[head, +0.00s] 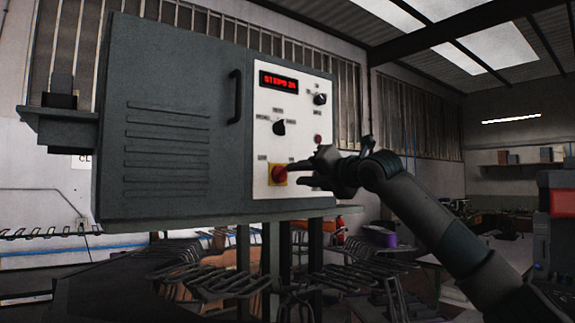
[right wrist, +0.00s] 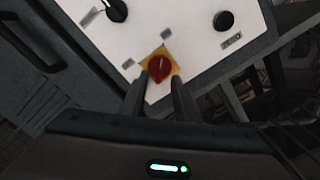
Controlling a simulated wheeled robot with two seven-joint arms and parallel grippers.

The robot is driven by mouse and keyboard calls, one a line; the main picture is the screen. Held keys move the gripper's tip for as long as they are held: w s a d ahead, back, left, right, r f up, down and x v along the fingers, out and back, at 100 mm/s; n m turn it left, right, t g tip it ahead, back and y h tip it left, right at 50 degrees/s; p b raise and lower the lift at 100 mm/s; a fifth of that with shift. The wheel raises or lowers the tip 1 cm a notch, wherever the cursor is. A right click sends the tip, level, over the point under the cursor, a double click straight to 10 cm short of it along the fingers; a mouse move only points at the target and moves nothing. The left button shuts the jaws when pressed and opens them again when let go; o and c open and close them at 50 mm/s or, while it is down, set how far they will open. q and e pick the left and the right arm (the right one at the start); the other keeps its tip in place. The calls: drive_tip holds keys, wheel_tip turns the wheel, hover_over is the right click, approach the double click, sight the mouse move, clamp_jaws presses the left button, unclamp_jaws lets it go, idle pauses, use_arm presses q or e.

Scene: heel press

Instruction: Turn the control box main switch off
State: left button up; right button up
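The control box (head: 165,130) is a large dark grey cabinet with a white panel (head: 297,105) on its right part. The main switch (head: 278,175) is a red knob on a yellow plate, low on that panel. It also shows in the right wrist view (right wrist: 160,68), with a pale mark on the knob. My right gripper (head: 296,173) is at the switch, coming from the right. In the right wrist view its two fingers (right wrist: 159,80) are apart, with the knob between or just beyond their tips. I cannot tell whether they touch it. My left gripper is not in view.
The panel also holds a red lit display (head: 279,80), a black upper knob (head: 320,99) and a black middle knob (head: 279,127). A black handle (head: 235,97) is on the cabinet door. Racks of dark hooked bars (head: 215,283) stand below the box.

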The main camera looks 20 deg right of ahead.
sight(285, 175)
drive_tip(key=p+x, duration=0.2)
drive_tip(key=x, duration=0.2)
drive_tip(key=shift+r, duration=0.15)
drive_tip(key=shift+p+x, duration=0.55)
drive_tip(key=shift+x, duration=0.25)
drive_tip(key=shift+f, duration=0.2)
clamp_jaws()
